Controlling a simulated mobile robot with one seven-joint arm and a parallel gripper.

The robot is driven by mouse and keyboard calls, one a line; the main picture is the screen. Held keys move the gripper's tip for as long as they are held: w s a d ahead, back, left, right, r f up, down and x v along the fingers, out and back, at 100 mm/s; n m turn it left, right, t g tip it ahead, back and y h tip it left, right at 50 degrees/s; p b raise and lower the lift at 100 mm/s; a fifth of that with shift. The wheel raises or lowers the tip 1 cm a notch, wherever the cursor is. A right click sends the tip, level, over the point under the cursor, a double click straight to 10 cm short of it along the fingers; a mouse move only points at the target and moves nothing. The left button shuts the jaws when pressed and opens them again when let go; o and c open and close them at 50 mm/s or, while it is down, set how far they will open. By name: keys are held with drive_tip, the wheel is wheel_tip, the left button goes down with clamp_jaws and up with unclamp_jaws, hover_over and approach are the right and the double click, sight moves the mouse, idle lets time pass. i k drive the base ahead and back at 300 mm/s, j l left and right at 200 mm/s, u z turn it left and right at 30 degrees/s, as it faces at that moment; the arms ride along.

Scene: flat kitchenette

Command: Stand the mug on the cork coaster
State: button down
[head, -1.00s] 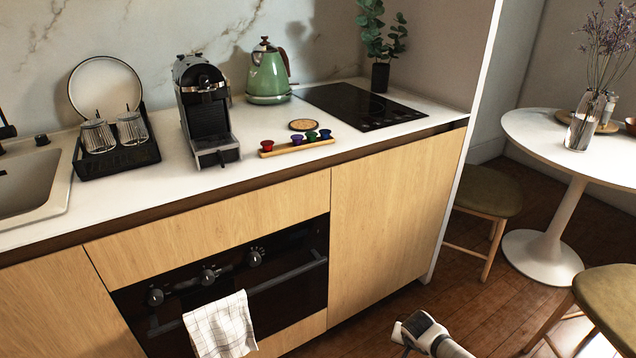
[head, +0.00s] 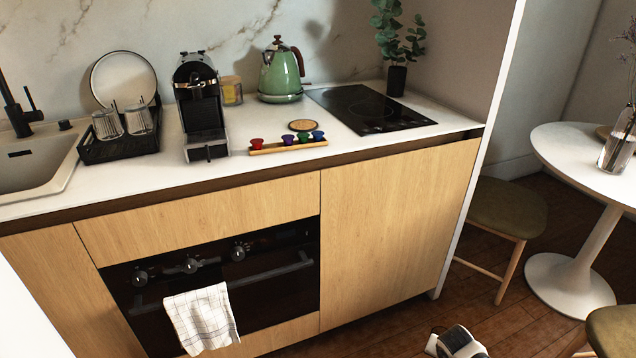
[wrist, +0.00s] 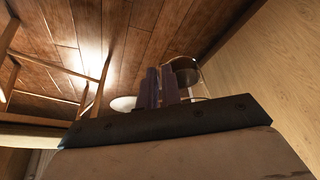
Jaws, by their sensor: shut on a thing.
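The round cork coaster (head: 302,125) lies bare on the white counter, just behind the wooden holder of coloured capsules. In the wrist view my gripper (wrist: 160,86) is shut on what looks like the mug (wrist: 187,74), a rounded, see-through or shiny vessel with a dark inside, partly hidden by the fingers. It is held over the wooden floor, away from the counter. I cannot tell its exact tilt or its handle. Neither gripper nor mug shows in the head view; only a piece of my arm is at the bottom edge.
The capsule holder (head: 288,146) stands right in front of the coaster. The coffee machine (head: 201,105) is left, the green kettle (head: 280,75) behind, the black hob (head: 368,109) right. A round table (head: 585,150) and stools stand at the right.

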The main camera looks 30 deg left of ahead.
sight(305, 125)
drive_tip(key=i+l, duration=0.15)
drive_tip(key=l, duration=0.2)
drive_tip(key=i+l, duration=0.15)
drive_tip(key=l, duration=0.15)
drive_tip(key=i+l+u, duration=0.15)
drive_tip(key=l+u, duration=0.15)
drive_tip(key=l, duration=0.2)
drive_tip(key=u, duration=0.85)
